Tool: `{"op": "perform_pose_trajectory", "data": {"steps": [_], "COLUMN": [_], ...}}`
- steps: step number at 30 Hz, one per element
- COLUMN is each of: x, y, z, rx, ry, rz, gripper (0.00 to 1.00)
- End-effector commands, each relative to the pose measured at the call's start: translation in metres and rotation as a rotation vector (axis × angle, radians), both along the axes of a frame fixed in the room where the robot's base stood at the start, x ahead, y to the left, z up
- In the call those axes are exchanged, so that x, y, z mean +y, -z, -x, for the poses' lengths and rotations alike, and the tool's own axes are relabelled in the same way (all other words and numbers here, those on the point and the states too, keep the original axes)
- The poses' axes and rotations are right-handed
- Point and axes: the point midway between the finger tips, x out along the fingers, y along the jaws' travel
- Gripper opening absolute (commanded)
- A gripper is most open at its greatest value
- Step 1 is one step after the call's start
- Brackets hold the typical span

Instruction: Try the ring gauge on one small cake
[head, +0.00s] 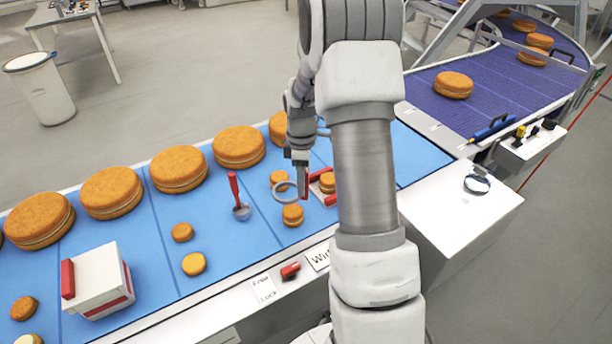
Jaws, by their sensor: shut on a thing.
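My gripper (302,180) points down over the blue belt and is shut on the ring gauge, whose grey ring (275,196) sticks out to the left of the fingers. One small cake (279,178) shows just behind the ring, and another small cake (292,216) stands just in front of it. The ring overlaps the edges of these cakes in the picture; I cannot tell whether it touches either. A third small cake (327,183) sits to the right, between red parts (321,173), partly hidden by my arm.
Large filled cakes (178,169) line the belt's back. More small cakes (194,264) lie left. A red-handled scoop (234,188) and a white box (97,281) stand on the belt (140,250). A red lever (290,271) is on the front edge. A purple conveyor (500,90) carries cakes.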

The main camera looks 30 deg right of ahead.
Motion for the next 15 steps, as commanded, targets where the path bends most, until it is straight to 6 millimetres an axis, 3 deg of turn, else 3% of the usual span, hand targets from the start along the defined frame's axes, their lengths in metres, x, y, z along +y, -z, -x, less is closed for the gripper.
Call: {"op": "perform_pose_trajectory", "data": {"steps": [5,15], "x": [-0.012,-0.013], "y": [0.001,0.013], "z": [-0.001,0.000], "rx": [-0.001,0.000], "ry": [-0.071,-0.080], "rz": [0.004,0.004], "gripper": [0.00,0.00]}}
